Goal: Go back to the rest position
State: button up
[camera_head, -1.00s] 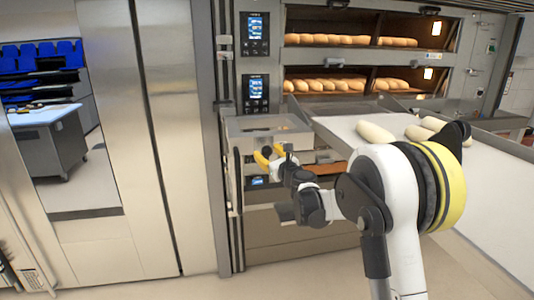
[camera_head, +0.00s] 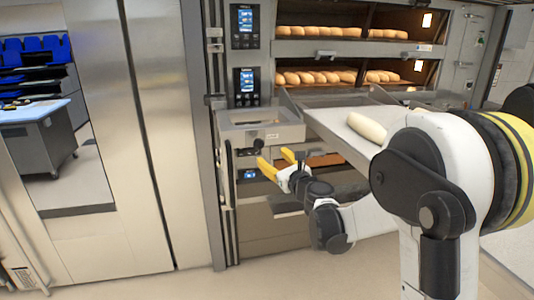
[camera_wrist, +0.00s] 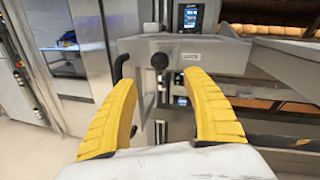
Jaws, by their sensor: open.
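My gripper (camera_head: 277,163) has yellow fingers, spread apart with nothing between them. In the head view it is in front of the deck oven, just below a grey metal box-like unit (camera_head: 262,133). In the wrist view my gripper (camera_wrist: 165,110) shows both fingers apart, with the unit's front, a black knob (camera_wrist: 160,60) and a dark handle (camera_wrist: 121,67) beyond them. I cannot tell the exact gap to the unit. My arm reaches in from the right and hides part of the loading surface.
Two lit oven decks (camera_head: 345,75) hold several loaves. A pale loaf (camera_head: 367,127) lies on the white loading surface (camera_head: 338,122) at right. Steel doors (camera_head: 165,130) stand at left, with a work table (camera_head: 40,135) beyond. The floor (camera_head: 200,285) in front is clear.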

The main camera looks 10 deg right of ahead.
jog(key=shift+s, duration=0.35)
jog(key=s+a+f+n+g+y+b, duration=0.1)
jog(key=s+a+n+g+b, duration=0.15)
jog(key=s+n, duration=0.35)
jog(key=s+a+f+n+g+b, duration=0.1)
jog(key=s+a+f+n, duration=0.1)
jog(key=s+a+n, duration=0.3)
jog(key=s+a+f+n+g+y+b, duration=0.1)
jog(key=s+a+n+g+b, duration=0.1)
jog(key=s+n, duration=0.45)
jog(key=s+d+f+n+g+h+b, duration=0.1)
jog(key=s+d+f+n+g+h, duration=0.1)
jog(key=s+f+n, duration=0.5)
jog(key=s+d+f+n+g+h+b, duration=0.2)
jog(key=s+d+f+n, duration=0.3)
jog(key=s, duration=1)
jog(key=shift+s+d+f+n+g+h+b, duration=0.25)
jog(key=shift+f+n+g+h, duration=0.4)
jog(key=shift+f+n, duration=0.35)
jog(key=shift+w+a+r, duration=0.1)
jog(key=shift+a, duration=0.05)
